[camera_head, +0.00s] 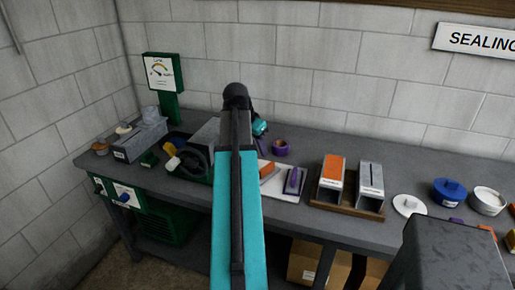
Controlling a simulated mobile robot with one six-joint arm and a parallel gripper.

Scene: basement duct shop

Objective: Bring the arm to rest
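My arm rises from the bottom middle of the camera_head view as a long teal and black link up to a black joint. A short teal and black part of it shows just behind that joint, over the bench. My gripper cannot be made out; the arm link hides the area behind it. Whether it touches or holds anything does not show.
A grey workbench (315,219) runs along the block wall.

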